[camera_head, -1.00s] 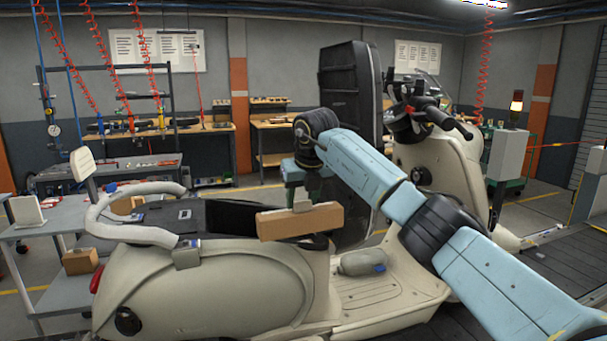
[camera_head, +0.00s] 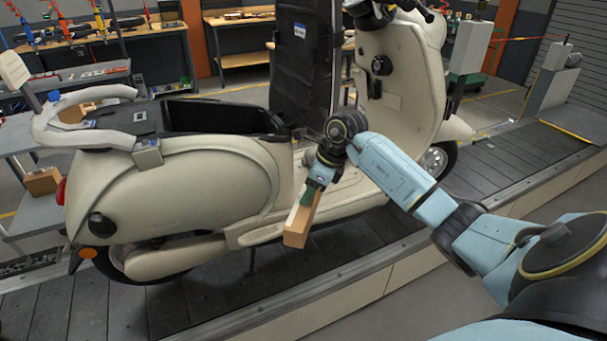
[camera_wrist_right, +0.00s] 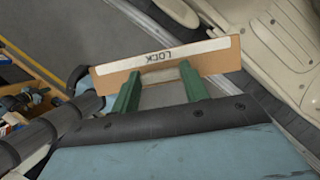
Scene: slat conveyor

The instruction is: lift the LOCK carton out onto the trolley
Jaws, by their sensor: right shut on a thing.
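The LOCK carton (camera_head: 298,232) is a long brown box with a white strip. In the right wrist view its strip reads LOCK, upside down (camera_wrist_right: 110,82). My right gripper (camera_head: 310,193) is shut on it; its green fingers (camera_wrist_right: 160,85) show against the carton in the wrist view. The carton hangs end-on to the head camera, at the near side of the cream scooter's footboard, above the conveyor's slats. A grey shelved trolley (camera_head: 38,214) stands at the far left, behind the scooter's tail. My left gripper is out of view.
The cream scooter (camera_head: 200,195) stands on the slat conveyor (camera_head: 210,305), its under-seat bay (camera_head: 215,116) open. A tall black panel (camera_head: 300,65) rises beside the bay. Small brown boxes (camera_head: 42,181) sit on the trolley. The grab rail (camera_head: 60,125) curves around the scooter's rear.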

